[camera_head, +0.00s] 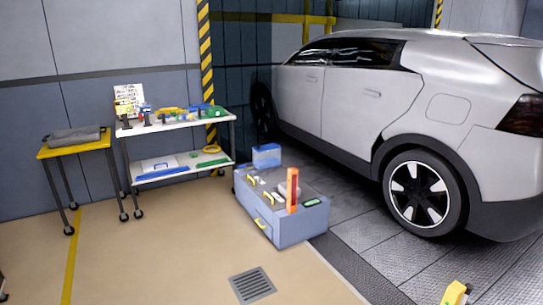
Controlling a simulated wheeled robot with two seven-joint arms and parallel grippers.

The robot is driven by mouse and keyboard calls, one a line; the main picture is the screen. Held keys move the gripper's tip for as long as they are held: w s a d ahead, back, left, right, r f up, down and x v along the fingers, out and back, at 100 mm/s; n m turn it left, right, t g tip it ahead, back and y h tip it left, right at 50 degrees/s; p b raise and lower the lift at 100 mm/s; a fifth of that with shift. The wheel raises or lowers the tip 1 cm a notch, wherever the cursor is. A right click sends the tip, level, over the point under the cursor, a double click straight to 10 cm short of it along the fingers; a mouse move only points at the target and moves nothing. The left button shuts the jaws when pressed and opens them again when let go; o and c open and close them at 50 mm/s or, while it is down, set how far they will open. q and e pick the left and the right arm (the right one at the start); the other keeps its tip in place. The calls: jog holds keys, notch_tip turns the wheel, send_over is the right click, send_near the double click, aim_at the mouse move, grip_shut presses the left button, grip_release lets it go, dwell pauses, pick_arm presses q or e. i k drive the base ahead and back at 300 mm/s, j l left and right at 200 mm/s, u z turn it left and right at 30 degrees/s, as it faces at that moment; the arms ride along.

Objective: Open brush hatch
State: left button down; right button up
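A low blue-grey box-shaped unit (285,232) stands on the floor in the middle of the view, beside the car lane. Its dark top carries small yellow handles (252,182), an upright orange piece (292,190) and a green piece (311,202). A yellow handle (261,224) is on its front left face. I cannot tell which part is the brush hatch; no panel appears clearly raised. A blue translucent container (266,155) shows at the unit's back. Neither of my grippers can be made out in this view.
A silver car (350,103) stands at right on dark floor plates. A tool cart (180,124) and a small yellow-topped cart (75,147) stand at left by the wall. A floor drain (252,285) lies in front of the unit. A yellow object (455,293) is cut off at bottom right. Tan floor at left is clear.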

aim_at(262, 180)
jog(key=i+l, duration=0.1)
jog(key=i, duration=3.15)
jog(key=i+z, duration=0.15)
jog(key=i, duration=0.45)
